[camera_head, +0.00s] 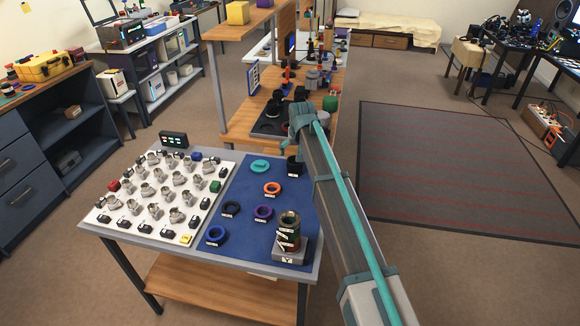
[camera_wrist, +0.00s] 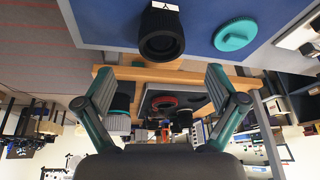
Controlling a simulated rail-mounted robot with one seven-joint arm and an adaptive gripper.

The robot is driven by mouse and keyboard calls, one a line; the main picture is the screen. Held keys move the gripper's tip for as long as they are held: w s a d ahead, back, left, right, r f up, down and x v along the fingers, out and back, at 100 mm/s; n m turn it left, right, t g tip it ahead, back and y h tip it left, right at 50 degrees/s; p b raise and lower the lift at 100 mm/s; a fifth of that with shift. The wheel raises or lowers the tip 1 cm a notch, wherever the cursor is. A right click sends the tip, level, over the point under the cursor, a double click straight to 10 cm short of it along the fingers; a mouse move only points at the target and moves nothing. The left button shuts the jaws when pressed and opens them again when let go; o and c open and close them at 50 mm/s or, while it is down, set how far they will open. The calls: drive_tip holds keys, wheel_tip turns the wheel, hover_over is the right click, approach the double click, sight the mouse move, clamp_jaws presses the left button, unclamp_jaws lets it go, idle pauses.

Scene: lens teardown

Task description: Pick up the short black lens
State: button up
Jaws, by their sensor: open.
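A short black lens (camera_wrist: 161,35) stands on the blue mat near its far edge in the wrist view, with a white label beside it. In the head view the lens (camera_head: 293,168) is at the mat's far right corner, partly hidden by my arm. My gripper (camera_wrist: 160,80) is open and empty, its two fingers spread wide, apart from the lens. In the wrist view the lens lies above and between the fingertips. In the head view my gripper (camera_head: 298,135) is close to the lens, but its fingers are hard to make out.
A teal disc (camera_head: 260,166) lies left of the lens. Orange (camera_head: 272,188), purple (camera_head: 263,213), black and blue rings lie on the blue mat (camera_head: 243,195). A stacked lens assembly (camera_head: 288,230) stands at the near right. A white board (camera_head: 150,232) holds several metal parts. A wooden bench with dark parts stands behind.

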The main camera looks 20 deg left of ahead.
sight(295, 164)
drive_tip(key=p+x, duration=0.3)
drive_tip(key=x, duration=0.7)
drive_tip(key=shift+w+a+f, duration=0.2)
drive_tip(key=shift+a+f, duration=0.05)
drive_tip(key=shift+f, duration=0.05)
drive_tip(key=c, duration=1.4)
drive_tip(key=shift+r, duration=0.1)
drive_tip(key=shift+c, duration=0.3)
